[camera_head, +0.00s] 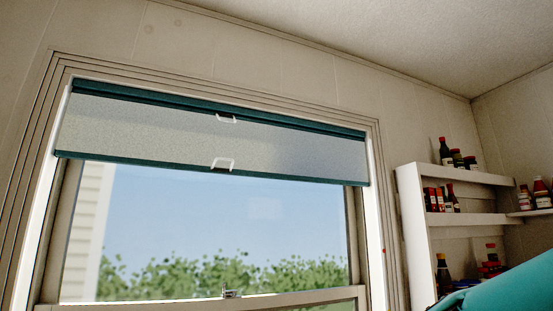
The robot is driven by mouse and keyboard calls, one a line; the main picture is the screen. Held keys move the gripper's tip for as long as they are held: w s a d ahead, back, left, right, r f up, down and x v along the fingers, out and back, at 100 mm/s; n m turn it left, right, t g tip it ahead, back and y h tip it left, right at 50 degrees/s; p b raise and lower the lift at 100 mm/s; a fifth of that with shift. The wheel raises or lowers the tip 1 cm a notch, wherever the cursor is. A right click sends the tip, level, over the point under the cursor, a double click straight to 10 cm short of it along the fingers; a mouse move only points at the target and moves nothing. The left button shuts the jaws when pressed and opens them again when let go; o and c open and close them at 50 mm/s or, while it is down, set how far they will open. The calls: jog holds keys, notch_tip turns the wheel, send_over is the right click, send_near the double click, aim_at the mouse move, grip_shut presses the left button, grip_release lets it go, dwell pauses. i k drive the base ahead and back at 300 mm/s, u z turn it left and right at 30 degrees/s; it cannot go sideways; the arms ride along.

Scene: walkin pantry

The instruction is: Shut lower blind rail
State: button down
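The blind hangs in the upper part of the window, with a pale grey fabric (140,126) between two teal rails. The lower blind rail (120,158) crosses the window a short way below the upper rail (150,97), and the glass below it is uncovered. A white handle (222,163) sits on the middle of the lower rail. A similar white handle (226,118) sits on the upper rail. A teal part of my arm shows at the bottom right corner. My gripper is not in the picture.
A white shelf unit (408,210) with several bottles and jars stands on the wall right of the window. Another shelf (530,212) with jars is at the far right. A latch (231,293) sits on the window's middle bar. The space before the glass looks clear.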

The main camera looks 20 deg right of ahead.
aim_at(73, 154)
jog(key=z, duration=0.05)
jog(key=i, duration=1)
